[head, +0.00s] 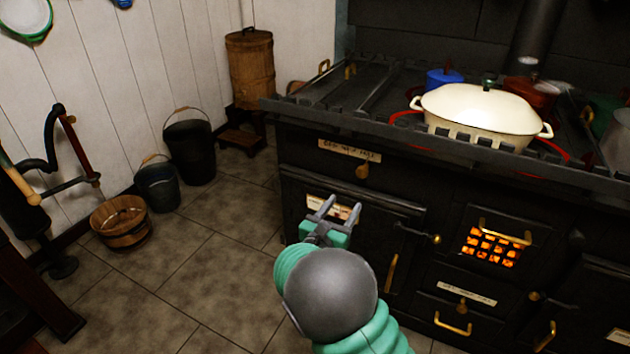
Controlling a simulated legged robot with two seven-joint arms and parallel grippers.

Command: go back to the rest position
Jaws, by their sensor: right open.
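My right gripper (334,210) is in the lower middle of the head view, at the end of my green and grey arm. Its two grey fingers are apart, with nothing between them. It is in front of the black stove's (420,185) door, below the stove top. Whether it touches the door cannot be told. My left gripper is not in view.
A cream lidded pot (478,110) stands on the stove, with a blue pot (443,78) and a red pot (530,95) behind. A wooden tub (121,222), a dark bucket (190,150) and a smaller bucket (157,187) stand along the wall.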

